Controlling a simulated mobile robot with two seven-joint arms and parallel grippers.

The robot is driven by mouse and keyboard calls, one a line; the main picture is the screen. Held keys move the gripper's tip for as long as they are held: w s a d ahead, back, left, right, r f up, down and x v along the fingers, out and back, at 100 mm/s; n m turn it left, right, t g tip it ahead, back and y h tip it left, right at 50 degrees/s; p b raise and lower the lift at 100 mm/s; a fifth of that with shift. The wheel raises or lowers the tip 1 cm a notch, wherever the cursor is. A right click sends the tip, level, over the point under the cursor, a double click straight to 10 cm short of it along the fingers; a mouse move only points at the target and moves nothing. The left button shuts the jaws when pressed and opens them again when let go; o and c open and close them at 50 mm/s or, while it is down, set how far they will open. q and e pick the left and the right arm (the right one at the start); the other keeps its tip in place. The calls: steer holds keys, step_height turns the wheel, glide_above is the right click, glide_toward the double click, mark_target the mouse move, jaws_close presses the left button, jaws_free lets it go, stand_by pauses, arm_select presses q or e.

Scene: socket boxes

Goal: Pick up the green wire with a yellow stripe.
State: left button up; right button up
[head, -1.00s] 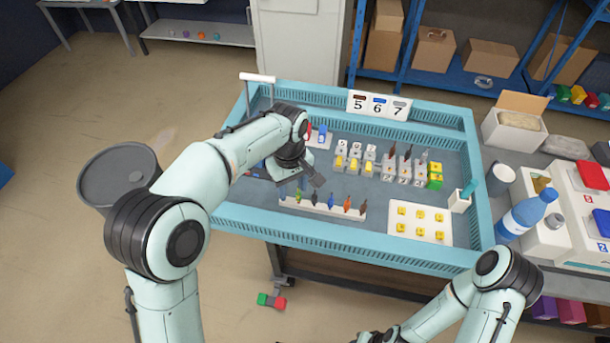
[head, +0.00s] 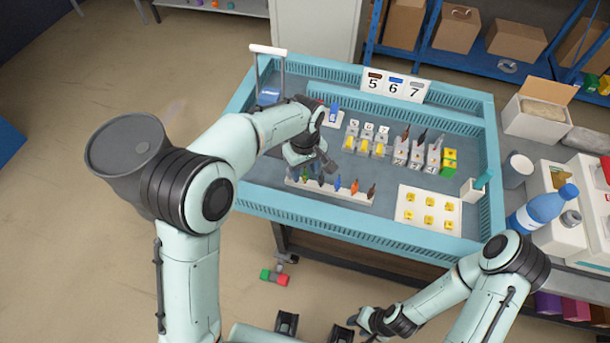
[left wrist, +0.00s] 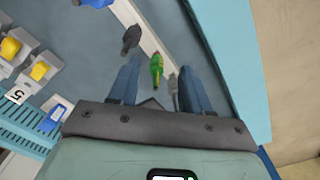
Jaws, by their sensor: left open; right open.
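The green wire with a yellow stripe (left wrist: 156,68) stands in a white rack (head: 330,191) on the blue-rimmed table. It also shows in the head view (head: 305,175), just below my left gripper (head: 318,165). In the left wrist view, my left gripper (left wrist: 160,70) is open, its blue-grey fingers on either side of the green wire in the picture; contact cannot be told. A dark wire (left wrist: 131,38) stands beside the green one, and a grey piece (left wrist: 172,90) lies near the right finger. My right gripper (head: 366,321) is at the bottom of the head view, away from the table.
Blue, orange and brown wires (head: 354,187) stand farther right in the rack. The table's raised rim (head: 350,232) runs along the near side.

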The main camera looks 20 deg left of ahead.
mark_target(305, 174)
arm_select(q)
steer(key=f, duration=0.3)
steer(key=shift+w+f, duration=0.2)
steer(key=shift+f, duration=0.05)
steer(key=shift+c, duration=0.3)
jaws_close()
